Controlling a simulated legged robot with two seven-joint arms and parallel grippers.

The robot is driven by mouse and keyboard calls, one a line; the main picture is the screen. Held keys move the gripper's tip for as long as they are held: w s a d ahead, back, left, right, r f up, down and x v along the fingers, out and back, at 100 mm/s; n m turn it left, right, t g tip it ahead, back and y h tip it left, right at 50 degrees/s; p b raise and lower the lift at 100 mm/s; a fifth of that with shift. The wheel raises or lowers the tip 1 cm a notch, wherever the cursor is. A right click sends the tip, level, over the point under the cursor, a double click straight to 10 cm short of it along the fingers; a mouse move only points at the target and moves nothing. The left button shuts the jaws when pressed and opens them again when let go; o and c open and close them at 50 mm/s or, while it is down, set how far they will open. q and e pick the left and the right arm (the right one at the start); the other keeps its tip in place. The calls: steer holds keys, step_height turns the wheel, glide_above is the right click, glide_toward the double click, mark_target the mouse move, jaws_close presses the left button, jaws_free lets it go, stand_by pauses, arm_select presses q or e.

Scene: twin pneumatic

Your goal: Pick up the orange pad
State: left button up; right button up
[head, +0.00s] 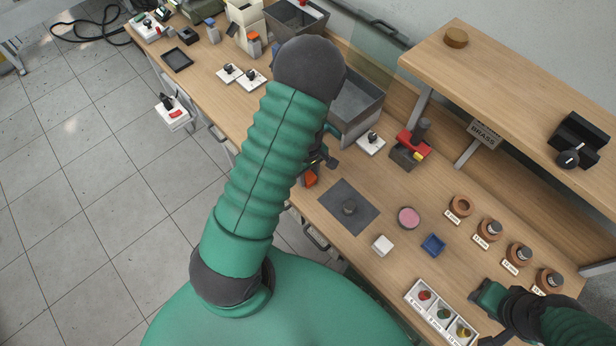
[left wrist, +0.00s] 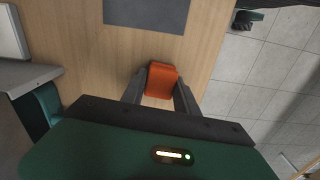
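The orange pad (head: 311,178) lies near the front edge of the bench, partly hidden by my left arm in the head view. In the left wrist view the orange pad (left wrist: 161,80) shows between the tips of my left gripper (left wrist: 161,85). The two dark fingers stand apart, one on each side of it. I see no clear grip, and contact is hard to judge. In the head view only part of the left gripper (head: 322,158) shows beside the arm. My right gripper (head: 484,297) is at the lower right, its fingers not clear.
A dark grey mat (head: 335,197) with a small dark part lies right of the pad. A white block (head: 382,245), pink disc (head: 408,217) and blue tray (head: 432,245) lie farther right. A grey bin (head: 356,105) stands behind my left arm. Tiled floor lies beyond the front edge.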

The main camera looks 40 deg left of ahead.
mark_target(309, 175)
arm_select(q)
steer(key=c, duration=0.4)
steer(key=shift+d, duration=0.1)
jaws_close()
steer(key=shift+r, duration=0.1)
steer(key=shift+r, duration=0.5)
step_height(309, 175, up, 2)
steer(key=shift+w+r, duration=0.1)
steer(key=shift+r, duration=0.1)
steer(key=s+d+r+p, duration=0.1)
steer(key=s+d+p, duration=0.1)
steer(key=s+p, duration=0.7)
steer(key=s, duration=0.7)
steer(key=shift+d+r+p, duration=0.15)
steer(key=shift+r+p, duration=0.05)
steer(key=shift+p, duration=0.15)
